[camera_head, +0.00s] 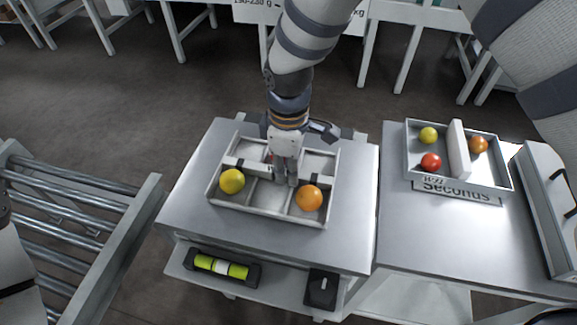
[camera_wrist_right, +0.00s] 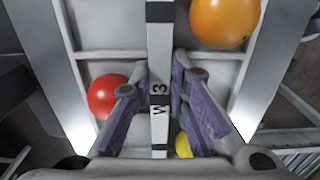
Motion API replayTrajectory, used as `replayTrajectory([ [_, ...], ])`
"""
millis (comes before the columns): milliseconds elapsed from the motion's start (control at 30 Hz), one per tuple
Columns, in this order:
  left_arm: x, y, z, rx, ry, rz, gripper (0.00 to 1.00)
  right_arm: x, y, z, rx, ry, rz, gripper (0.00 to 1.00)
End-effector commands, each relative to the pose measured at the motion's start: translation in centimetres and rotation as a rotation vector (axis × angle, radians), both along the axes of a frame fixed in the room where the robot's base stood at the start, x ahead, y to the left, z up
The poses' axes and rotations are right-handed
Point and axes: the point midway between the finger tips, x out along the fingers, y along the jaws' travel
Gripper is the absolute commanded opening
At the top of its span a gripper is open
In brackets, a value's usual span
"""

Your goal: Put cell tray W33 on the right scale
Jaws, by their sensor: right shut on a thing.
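Cell tray W33 (camera_head: 262,212) is a pale grey divided tray on the left metal table. It holds a yellow tomato (camera_head: 232,181) at left and an orange tomato (camera_head: 309,198) at front right. In the right wrist view its central divider (camera_wrist_right: 159,62) carries a partly covered W 3 label, with a red tomato (camera_wrist_right: 108,96) beside it. My right gripper (camera_head: 286,180) is over the tray's middle, shut on that divider from above. I cannot tell whether the tray is lifted. My left gripper is not in view. I cannot make out a scale for certain.
The right table (camera_head: 440,245) bears a divided tray (camera_head: 409,160) with several tomatoes and a Seconds sign (camera_head: 462,190). A roller conveyor (camera_head: 95,262) stands at left. A shelf below holds a yellow-green tube (camera_head: 221,267) and a black box (camera_head: 322,288).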

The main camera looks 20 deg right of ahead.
Motion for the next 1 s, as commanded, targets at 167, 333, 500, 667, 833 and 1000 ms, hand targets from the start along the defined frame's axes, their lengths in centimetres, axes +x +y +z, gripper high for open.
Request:
replayTrajectory([
  [167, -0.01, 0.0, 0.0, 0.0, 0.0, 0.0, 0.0, 0.01, 0.0, -0.19, 0.001, -0.001, -0.001, 0.0],
  [333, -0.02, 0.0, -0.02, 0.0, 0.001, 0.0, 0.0, 0.03, 0.01, -0.45, 0.001, -0.001, -0.001, 0.0],
  [500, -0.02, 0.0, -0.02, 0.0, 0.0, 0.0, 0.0, 0.04, 0.0, -0.52, 0.0, -0.001, -0.001, 0.39],
  [667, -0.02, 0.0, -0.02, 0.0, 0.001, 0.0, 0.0, 0.03, 0.01, -0.52, 0.001, -0.001, -0.001, 0.39],
  [833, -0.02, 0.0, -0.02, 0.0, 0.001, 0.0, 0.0, -0.01, -0.01, -0.55, 0.0, 0.0, 0.0, 0.26],
  [1000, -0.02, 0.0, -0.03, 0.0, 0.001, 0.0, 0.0, -0.01, -0.01, -0.55, 0.0, 0.0, 0.0, 0.26],
])
